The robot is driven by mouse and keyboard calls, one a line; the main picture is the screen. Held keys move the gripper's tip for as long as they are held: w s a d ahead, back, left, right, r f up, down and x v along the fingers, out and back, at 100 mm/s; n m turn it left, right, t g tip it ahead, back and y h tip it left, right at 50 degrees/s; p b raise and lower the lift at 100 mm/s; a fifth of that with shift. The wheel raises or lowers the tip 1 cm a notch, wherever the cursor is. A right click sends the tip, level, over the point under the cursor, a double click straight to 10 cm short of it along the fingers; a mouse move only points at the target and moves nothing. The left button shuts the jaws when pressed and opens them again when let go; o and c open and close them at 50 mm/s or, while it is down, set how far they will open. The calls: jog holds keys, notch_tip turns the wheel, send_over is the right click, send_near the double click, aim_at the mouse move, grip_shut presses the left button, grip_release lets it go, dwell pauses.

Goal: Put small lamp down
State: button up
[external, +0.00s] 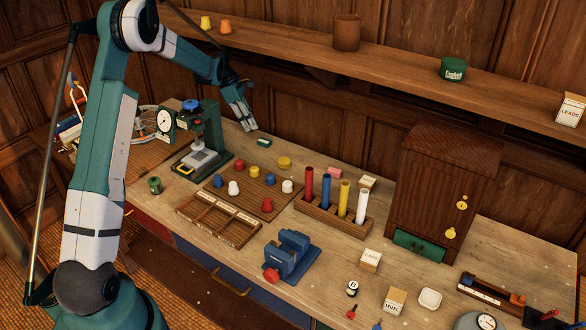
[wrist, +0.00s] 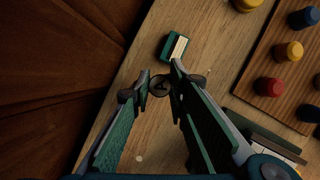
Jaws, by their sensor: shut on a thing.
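My gripper (external: 249,128) is low at the back edge of the bench, right of the green gauge stand. In the wrist view, my gripper (wrist: 160,88) has its fingertips either side of a small dark round thing (wrist: 160,86) with a pale mark on top. It is shut on this thing. I cannot tell from its shape whether it is the small lamp. In the external view the fingers hide it. Whether it touches the bench cannot be told. No other thing in view looks clearly like a lamp.
A teal and white block (external: 264,142) lies just beyond the fingertips; it also shows in the wrist view (wrist: 174,47). The gauge stand (external: 205,135) is close on the left. A board of colored pegs (external: 248,188) lies in front. The wooden wall is close behind.

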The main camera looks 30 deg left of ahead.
jog(key=shift+w+a+n, duration=0.25)
jog(key=shift+a+n, duration=0.05)
jog(key=shift+a, duration=0.85)
jog(key=shift+f, duration=0.15)
jog(key=shift+f, duration=2.45)
jog(key=shift+f, duration=0.15)
jog(key=o, duration=0.9)
